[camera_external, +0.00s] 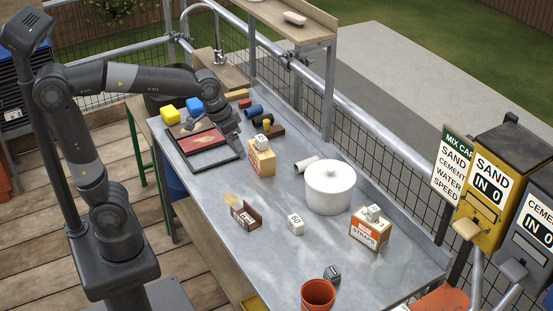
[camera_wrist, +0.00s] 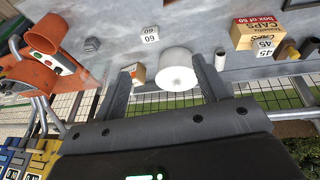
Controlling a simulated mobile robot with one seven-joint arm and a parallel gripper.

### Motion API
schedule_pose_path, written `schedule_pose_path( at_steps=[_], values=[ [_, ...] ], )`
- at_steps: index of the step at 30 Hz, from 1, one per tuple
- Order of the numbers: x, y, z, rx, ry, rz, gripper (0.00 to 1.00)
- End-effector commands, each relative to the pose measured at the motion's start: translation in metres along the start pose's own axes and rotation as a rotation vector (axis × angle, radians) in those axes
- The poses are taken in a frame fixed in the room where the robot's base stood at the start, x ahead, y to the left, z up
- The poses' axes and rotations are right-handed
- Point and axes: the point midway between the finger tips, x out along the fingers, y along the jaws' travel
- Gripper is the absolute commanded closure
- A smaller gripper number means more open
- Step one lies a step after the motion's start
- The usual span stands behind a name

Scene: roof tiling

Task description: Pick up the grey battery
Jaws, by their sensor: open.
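A small dark grey block (camera_external: 332,272), which looks like the grey battery, sits on the near end of the metal table, beside an orange cup (camera_external: 318,294). In the wrist view the grey block (camera_wrist: 92,45) is at upper left, well outside my fingers. My gripper (camera_external: 229,142) is over the far part of the table, by a dark tray with a red panel, far from the block. Its fingers (camera_wrist: 165,88) are apart and empty. The white pot shows beyond and between them.
A white lidded pot (camera_external: 328,187), a caps box (camera_external: 261,160), a straps box (camera_external: 370,231), a white numbered cube (camera_external: 296,224) and a brown open box (camera_external: 245,214) stand on the table (camera_external: 270,265). Yellow and grey dispensers are at right. Bare metal surrounds the cube.

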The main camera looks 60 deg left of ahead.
Motion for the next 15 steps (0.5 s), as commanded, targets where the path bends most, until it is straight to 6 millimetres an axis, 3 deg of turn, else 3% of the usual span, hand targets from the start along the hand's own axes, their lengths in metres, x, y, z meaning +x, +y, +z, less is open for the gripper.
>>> schedule_pose_path(
  at_steps=[6,15],
  values=[
    [0.041,0.054,-0.046,0.009,-0.084,0.009,0.33],
    [0.113,0.141,-0.085,0.026,-0.180,-0.010,0.33]
  ],
)
